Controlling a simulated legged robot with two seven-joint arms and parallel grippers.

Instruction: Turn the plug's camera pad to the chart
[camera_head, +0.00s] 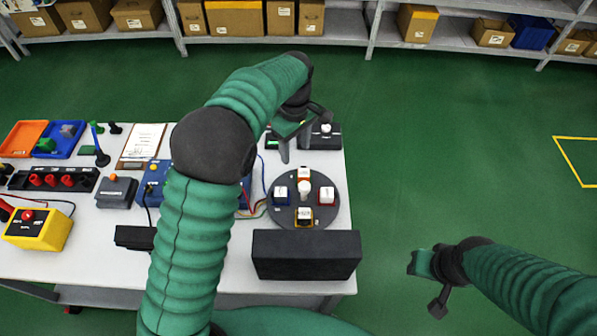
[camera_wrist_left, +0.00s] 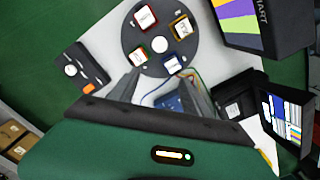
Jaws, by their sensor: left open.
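A round dark disk (camera_head: 318,218) lies flat on the table, with a white central knob (camera_head: 305,188) and four pads. In the head view the blue-edged pad (camera_head: 280,194) is left, the red-edged pad (camera_head: 327,196) right and the yellow-edged pad (camera_head: 304,217) nearest the chart. The green-edged pad (camera_wrist_left: 138,57) is farthest from the chart. I cannot read which is the camera pad. The black chart box (camera_head: 305,255) shows me its back; its striped face (camera_wrist_left: 238,20) shows in the wrist view. My left gripper (camera_head: 294,148) is open and empty beyond the disk. My right gripper (camera_head: 418,264) hangs off the table.
A dark box with an orange button (camera_wrist_left: 80,68) stands behind the disk. Wires run left of it to a blue box (camera_head: 152,184). A small screen (camera_wrist_left: 285,118) shows in the wrist view. Trays (camera_head: 22,138) and a yellow button box (camera_head: 38,230) are far left. Floor right is clear.

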